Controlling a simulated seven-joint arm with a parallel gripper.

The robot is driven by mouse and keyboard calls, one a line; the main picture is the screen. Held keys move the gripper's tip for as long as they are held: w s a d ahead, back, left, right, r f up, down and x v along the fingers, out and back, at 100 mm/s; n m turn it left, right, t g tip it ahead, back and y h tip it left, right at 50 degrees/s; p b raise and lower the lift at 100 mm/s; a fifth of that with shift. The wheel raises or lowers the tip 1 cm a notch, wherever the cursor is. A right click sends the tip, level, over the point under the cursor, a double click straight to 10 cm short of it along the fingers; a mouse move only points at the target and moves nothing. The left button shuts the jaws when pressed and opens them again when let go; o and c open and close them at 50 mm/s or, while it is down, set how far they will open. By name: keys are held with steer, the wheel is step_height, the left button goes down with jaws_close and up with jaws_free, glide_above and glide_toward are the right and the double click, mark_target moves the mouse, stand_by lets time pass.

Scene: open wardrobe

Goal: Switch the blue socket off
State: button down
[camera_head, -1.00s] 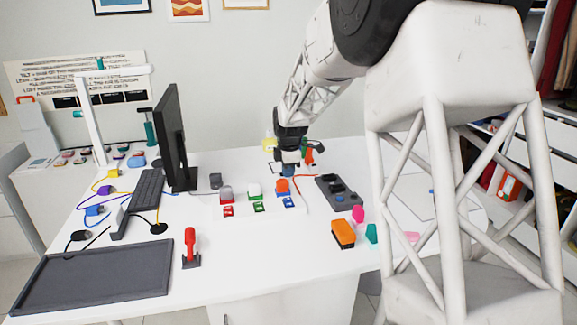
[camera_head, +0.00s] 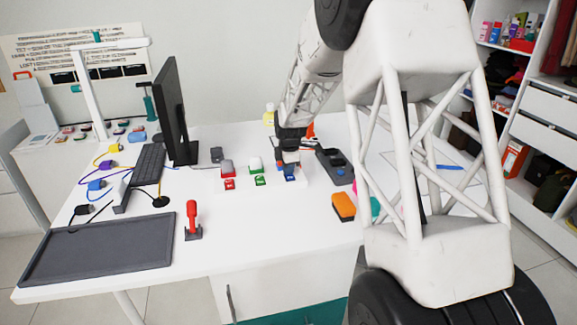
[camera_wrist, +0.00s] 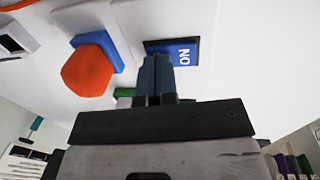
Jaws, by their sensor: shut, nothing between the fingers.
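The blue socket shows in the wrist view as a blue base (camera_wrist: 112,45) with an orange knob-like piece (camera_wrist: 87,72) on it. Beside it is its blue switch plate (camera_wrist: 187,54), lettered ON. My gripper (camera_wrist: 157,62) is shut and empty, its fingertips at the near edge of that plate; I cannot tell whether they touch it. In the head view my gripper (camera_head: 289,161) is low over the blue switch (camera_head: 290,173) and mostly hides the blue socket behind it.
The red switch (camera_head: 229,184) and green switch (camera_head: 261,181) stand to the left in the same row. A dark grey device (camera_head: 336,165) and an orange block (camera_head: 343,206) are to the right. The monitor (camera_head: 175,110) stands further left.

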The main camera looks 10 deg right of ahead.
mark_target(290, 178)
steer(key=shift+f, duration=0.15)
stand_by(0.3)
steer(key=shift+s, duration=0.2)
steer(key=shift+s+r, duration=0.2)
steer(key=shift+s, duration=0.25)
steer(key=shift+r, duration=0.1)
stand_by(0.4)
step_height(290, 178, up, 14)
steer(key=s, duration=0.1)
steer(key=shift+s, duration=0.4)
steer(key=shift+w, duration=0.15)
stand_by(0.5)
